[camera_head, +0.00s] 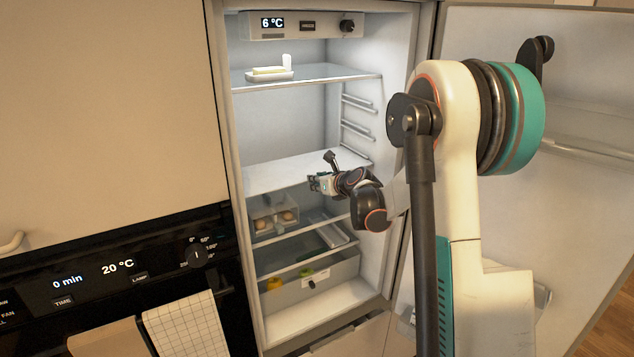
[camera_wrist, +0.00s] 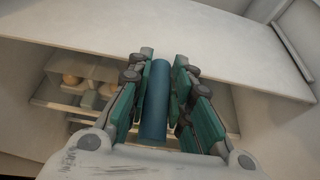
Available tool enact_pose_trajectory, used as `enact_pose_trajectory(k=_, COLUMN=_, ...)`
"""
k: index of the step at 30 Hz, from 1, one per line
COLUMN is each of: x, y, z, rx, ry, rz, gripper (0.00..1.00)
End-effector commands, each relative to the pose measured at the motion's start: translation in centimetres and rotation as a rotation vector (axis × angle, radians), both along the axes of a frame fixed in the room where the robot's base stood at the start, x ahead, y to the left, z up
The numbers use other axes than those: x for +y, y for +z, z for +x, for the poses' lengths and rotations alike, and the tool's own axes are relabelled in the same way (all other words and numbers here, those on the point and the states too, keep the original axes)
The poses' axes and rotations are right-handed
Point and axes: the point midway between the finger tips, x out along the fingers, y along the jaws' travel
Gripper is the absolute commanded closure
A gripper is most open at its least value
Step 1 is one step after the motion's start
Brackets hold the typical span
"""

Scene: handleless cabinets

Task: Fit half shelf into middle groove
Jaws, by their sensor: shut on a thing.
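The half shelf appears to be the pale, flat white shelf (camera_head: 275,176) across the fridge's middle. In the wrist view the pale shelf (camera_wrist: 200,45) fills the upper part, its front edge slanting down to the right. My gripper (camera_head: 314,183) is at this shelf's front edge. In the wrist view my gripper (camera_wrist: 165,62) is shut on a blue, rounded bar (camera_wrist: 156,105). The bar's far end meets the shelf's front edge; I cannot tell whether they are joined. The grooves (camera_head: 357,128) show as pale ribs on the right inner wall above the shelf; the left ones are hidden.
A glass shelf (camera_head: 330,76) above carries a white dish (camera_head: 270,75). Below are an egg box (camera_head: 273,217), lower shelves and a drawer with vegetables (camera_head: 307,279). The open fridge door (camera_head: 590,200) stands at right. The space between the glass and white shelves is clear.

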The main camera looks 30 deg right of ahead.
Motion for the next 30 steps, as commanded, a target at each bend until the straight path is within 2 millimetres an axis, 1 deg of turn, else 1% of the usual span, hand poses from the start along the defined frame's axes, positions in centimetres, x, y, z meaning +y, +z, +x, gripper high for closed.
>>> enact_pose_trajectory(k=24, x=-0.2, y=0.0, z=-4.4, rx=0.0, ry=0.0, rz=0.001, gripper=1.0)
enact_pose_trajectory(k=30, x=-0.2, y=0.0, z=-4.8, rx=0.0, ry=0.0, rz=0.001, gripper=1.0)
